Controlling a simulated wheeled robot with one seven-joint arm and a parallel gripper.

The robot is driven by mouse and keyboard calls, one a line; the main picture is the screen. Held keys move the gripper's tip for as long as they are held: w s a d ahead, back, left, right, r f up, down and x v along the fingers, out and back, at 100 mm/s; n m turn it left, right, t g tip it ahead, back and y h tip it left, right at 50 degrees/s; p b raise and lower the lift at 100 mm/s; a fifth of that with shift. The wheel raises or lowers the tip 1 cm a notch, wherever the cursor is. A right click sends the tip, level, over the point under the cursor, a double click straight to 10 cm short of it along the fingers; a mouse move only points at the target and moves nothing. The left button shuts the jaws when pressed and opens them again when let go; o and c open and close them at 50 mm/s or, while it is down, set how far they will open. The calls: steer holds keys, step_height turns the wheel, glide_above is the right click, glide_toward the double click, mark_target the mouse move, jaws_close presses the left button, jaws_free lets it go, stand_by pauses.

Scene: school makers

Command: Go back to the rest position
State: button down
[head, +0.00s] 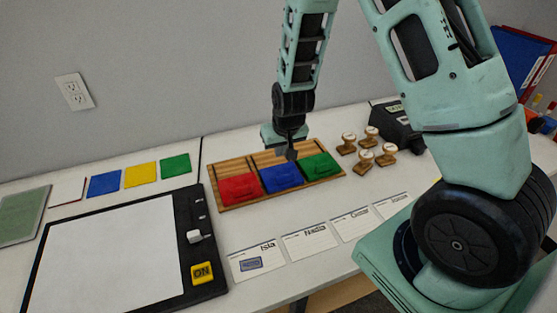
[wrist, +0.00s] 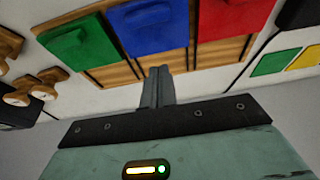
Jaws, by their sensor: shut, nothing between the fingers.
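My gripper (head: 291,154) is shut and empty. In the head view it hangs over the back of the wooden tray (head: 222,169), just behind the blue and green blocks. In the wrist view the closed fingers (wrist: 158,86) point at the tray's wooden edge, beside the blue block (wrist: 155,28). The tray holds a red block (head: 240,188), a blue block (head: 281,178) and a green block (head: 319,166). I cannot tell whether the fingertips touch the tray.
Several wooden stamps (head: 366,160) and a black box (head: 396,125) stand right of the tray. Name cards (head: 307,241) lie in front; the Isla card has a blue stamp mark. A black-framed board (head: 110,255) with a yellow ON button (head: 203,273) lies left. The wall is behind.

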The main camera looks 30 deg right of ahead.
steer(key=shift+v, duration=1.7)
steer(key=s+a+r+n+g+y, duration=0.1)
steer(key=s+a+r+n, duration=0.1)
steer(key=s+a+r, duration=0.45)
steer(key=s+a+r+n+g+y, duration=0.1)
steer(key=s+a+n, duration=0.2)
steer(key=a, duration=0.6)
steer(key=s+a+r+n+g, duration=0.1)
steer(key=s+a+r+n, duration=0.1)
steer(key=s, duration=0.6)
steer(key=s+a+r+n+g, duration=0.1)
steer(key=s+a+r+n, duration=0.1)
steer(key=s, duration=0.6)
steer(key=shift+s+r+n+h, duration=0.3)
steer(key=shift+r+n, duration=0.3)
steer(key=shift+r, duration=0.1)
steer(key=shift+a, duration=0.1)
